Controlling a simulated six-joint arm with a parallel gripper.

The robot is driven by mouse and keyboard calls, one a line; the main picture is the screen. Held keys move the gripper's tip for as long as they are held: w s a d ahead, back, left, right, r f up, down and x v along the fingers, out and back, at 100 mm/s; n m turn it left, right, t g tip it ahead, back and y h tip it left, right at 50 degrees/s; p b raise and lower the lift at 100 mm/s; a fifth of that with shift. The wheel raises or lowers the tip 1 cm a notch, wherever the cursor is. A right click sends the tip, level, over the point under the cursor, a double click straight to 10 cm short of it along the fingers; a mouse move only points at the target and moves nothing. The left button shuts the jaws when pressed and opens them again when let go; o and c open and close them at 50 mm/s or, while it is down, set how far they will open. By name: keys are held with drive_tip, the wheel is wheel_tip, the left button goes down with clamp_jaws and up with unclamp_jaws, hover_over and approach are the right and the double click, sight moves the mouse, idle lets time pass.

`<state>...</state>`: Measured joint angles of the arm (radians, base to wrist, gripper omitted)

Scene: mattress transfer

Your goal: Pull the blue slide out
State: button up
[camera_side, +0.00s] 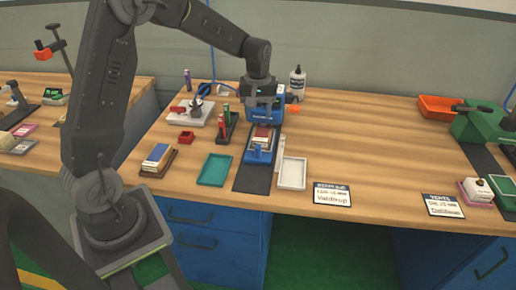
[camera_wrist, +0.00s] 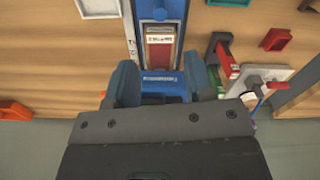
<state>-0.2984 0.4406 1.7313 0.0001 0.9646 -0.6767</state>
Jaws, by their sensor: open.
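The blue slide (camera_side: 259,152) is a narrow tray running out of the front of a blue device (camera_side: 266,112) on the dark mat. A red and white stack (camera_side: 262,137) lies in it, and an upright blue knob stands near its front end. In the wrist view the slide (camera_wrist: 177,28) is at the top centre, with the knob (camera_wrist: 159,12) at the picture's upper edge. My gripper (camera_side: 259,94) is open over the blue device, behind the slide. In the wrist view its fingers (camera_wrist: 160,85) stand apart with nothing gripped; whether they touch the device is unclear.
A pen holder (camera_side: 228,127) is close on the left, with a teal tray (camera_side: 214,170) nearer the front. A white tray (camera_side: 292,174) is at right, and a glue bottle (camera_side: 297,83) stands behind. The table's right middle is largely clear.

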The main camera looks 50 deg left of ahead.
sight(258, 147)
wheel_tip(258, 147, down, 14)
drive_tip(key=shift+w+f, duration=0.1)
idle(0.5)
clamp_jaws()
idle(0.3)
